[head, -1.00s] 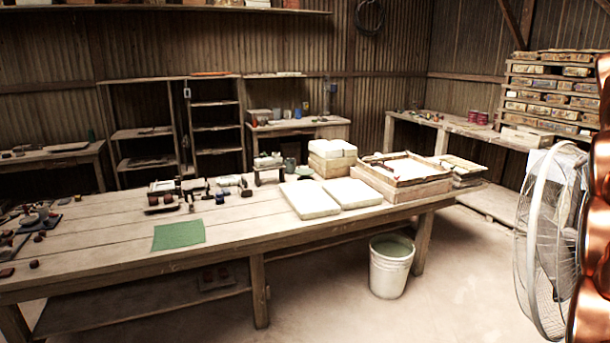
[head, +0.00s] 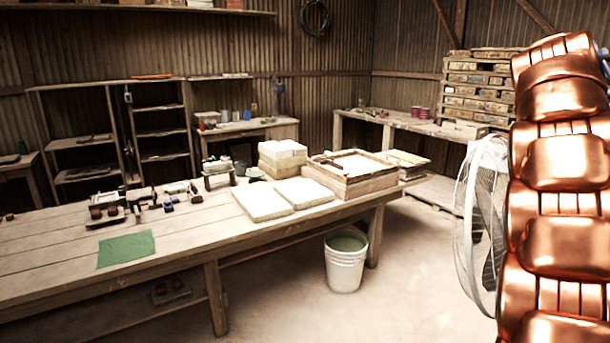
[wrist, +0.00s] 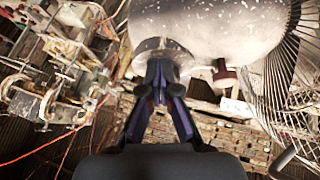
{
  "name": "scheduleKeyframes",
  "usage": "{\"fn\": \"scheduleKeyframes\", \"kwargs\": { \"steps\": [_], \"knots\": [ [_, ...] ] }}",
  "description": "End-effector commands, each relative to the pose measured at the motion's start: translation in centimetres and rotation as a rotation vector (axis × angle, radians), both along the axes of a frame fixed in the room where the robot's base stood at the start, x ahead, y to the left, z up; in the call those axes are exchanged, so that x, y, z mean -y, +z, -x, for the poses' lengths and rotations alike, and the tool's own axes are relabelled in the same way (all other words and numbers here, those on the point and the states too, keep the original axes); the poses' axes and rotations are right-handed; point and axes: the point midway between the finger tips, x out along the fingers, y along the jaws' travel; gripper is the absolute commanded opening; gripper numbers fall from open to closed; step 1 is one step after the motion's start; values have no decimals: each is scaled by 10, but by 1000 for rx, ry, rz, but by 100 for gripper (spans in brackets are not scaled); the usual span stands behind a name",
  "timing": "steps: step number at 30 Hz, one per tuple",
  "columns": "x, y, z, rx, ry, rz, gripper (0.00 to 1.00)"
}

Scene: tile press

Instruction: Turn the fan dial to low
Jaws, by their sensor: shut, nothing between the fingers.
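The fan (head: 480,225) stands at the right in the head view, its wire cage partly hidden behind my copper-coloured arm. In the wrist view its speckled grey motor housing (wrist: 225,28) fills the top and its cage (wrist: 290,75) the right side. My gripper (wrist: 160,72) is shut and empty, its dark fingertips at a round worn metal part (wrist: 158,47) under the housing; I cannot tell whether they touch it. A small reddish knob (wrist: 224,75) sticks out just right of the fingers. I cannot tell which part is the dial, and no setting marks are readable.
A long wooden table (head: 200,245) with a green cloth (head: 126,249) and pale slabs stands left of the fan. A white bucket (head: 345,262) stands on the floor between them. Cluttered equipment with red wires (wrist: 50,75) shows at the wrist view's left.

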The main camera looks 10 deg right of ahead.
Motion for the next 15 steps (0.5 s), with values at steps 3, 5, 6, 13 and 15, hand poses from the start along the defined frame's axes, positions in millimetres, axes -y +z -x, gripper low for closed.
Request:
{"fn": "scheduleKeyframes", "kwargs": {
  "steps": [3, 5, 6, 13, 15],
  "knots": [
    [-1, -1, -3, 0, 1, -3, 0],
    [-1, -2, -3, 0, 1, -4, 0],
    [-2, -2, -4, -1, 0, -3, 0],
    [-4, -3, -2, 0, 0, -3, 0],
    [-7, -3, -1, 0, 0, -3, 0]
  ]
}}
